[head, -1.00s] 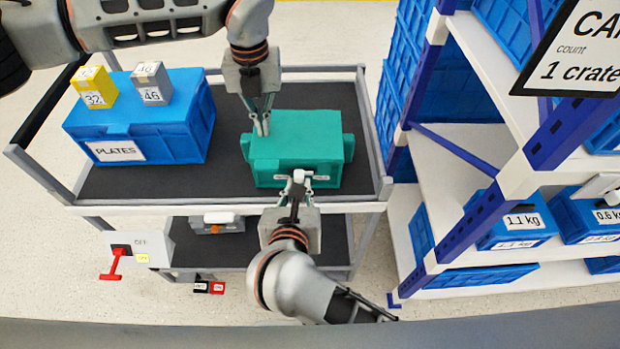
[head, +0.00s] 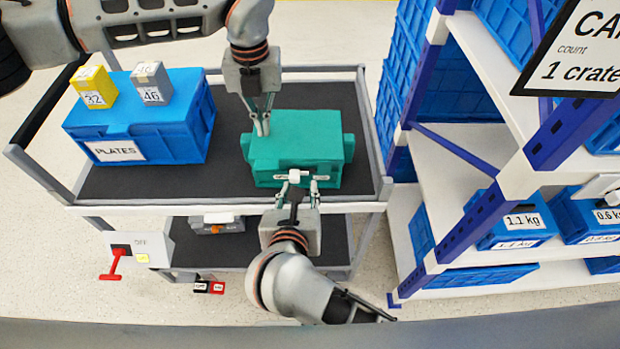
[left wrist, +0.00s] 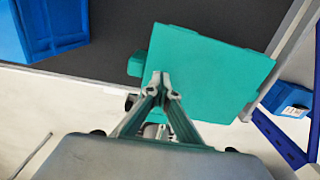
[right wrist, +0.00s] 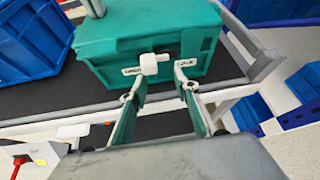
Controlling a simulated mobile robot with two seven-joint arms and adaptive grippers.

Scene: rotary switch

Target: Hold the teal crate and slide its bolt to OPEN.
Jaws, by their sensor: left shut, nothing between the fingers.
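The teal crate (head: 300,150) sits on the cart's upper deck; it also shows in the left wrist view (left wrist: 205,75) and the right wrist view (right wrist: 160,35). Its white bolt knob (head: 294,174) is on the near face between two small labels, closer to the left one in the right wrist view (right wrist: 149,64). The label text is too small to read surely. My left gripper (head: 262,130) is shut and empty, its tips at the crate's left end. My right gripper (head: 299,184) is open, its fingers spread just in front of the knob, apart from it.
A blue PLATES crate (head: 140,128) with a yellow block (head: 94,87) and a grey block (head: 151,83) on top stands left on the deck. A shelf rack with blue crates (head: 515,219) is at right. A red-handled switch box (head: 138,247) hangs at the cart's lower left.

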